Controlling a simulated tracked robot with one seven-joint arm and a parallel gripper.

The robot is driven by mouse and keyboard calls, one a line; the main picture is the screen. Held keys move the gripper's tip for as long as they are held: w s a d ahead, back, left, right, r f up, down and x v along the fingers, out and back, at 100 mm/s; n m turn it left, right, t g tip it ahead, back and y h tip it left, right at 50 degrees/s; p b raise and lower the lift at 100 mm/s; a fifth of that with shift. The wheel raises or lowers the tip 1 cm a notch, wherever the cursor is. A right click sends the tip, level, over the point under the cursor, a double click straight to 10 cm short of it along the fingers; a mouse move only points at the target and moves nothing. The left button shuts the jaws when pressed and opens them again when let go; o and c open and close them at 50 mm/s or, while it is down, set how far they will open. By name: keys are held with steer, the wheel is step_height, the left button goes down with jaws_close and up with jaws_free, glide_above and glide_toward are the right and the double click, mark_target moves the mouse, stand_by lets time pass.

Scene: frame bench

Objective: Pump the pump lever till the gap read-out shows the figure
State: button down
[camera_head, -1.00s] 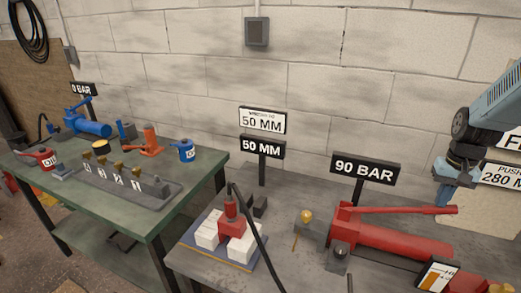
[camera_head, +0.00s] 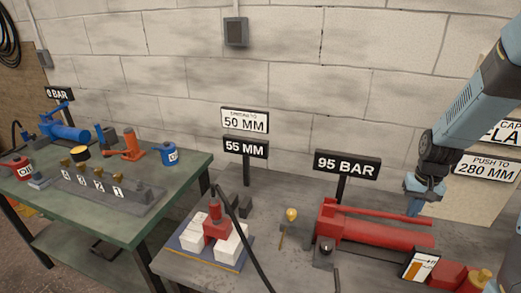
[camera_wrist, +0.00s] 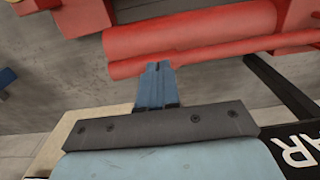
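The red hand pump (camera_head: 370,233) lies on the grey bench at the right, its red pump lever (camera_head: 375,212) low and close above the body. My gripper (camera_head: 412,207) is at the lever's free right end. In the wrist view its blue fingers (camera_wrist: 157,80) look closed together, tips at the red lever (camera_wrist: 205,55); I cannot tell contact for certain. The gap read-out (camera_head: 246,148) shows 55 MM. The white sign above it (camera_head: 245,121) shows 50 MM. The red spreader (camera_head: 215,226) stands between white blocks (camera_head: 233,244).
A pressure sign (camera_head: 347,165) reads 95 BAR. A black hose (camera_head: 250,245) crosses the bench front. A yellow-topped knob (camera_head: 291,214) and a gauge card (camera_head: 420,267) are near the pump. A green table (camera_head: 150,200) with other tools stands at the left.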

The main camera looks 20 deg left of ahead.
steer(key=shift+f, duration=0.5)
step_height(320, 180, up, 8)
steer(key=shift+r, duration=0.15)
stand_by(1.0)
steer(key=shift+r, duration=2.5)
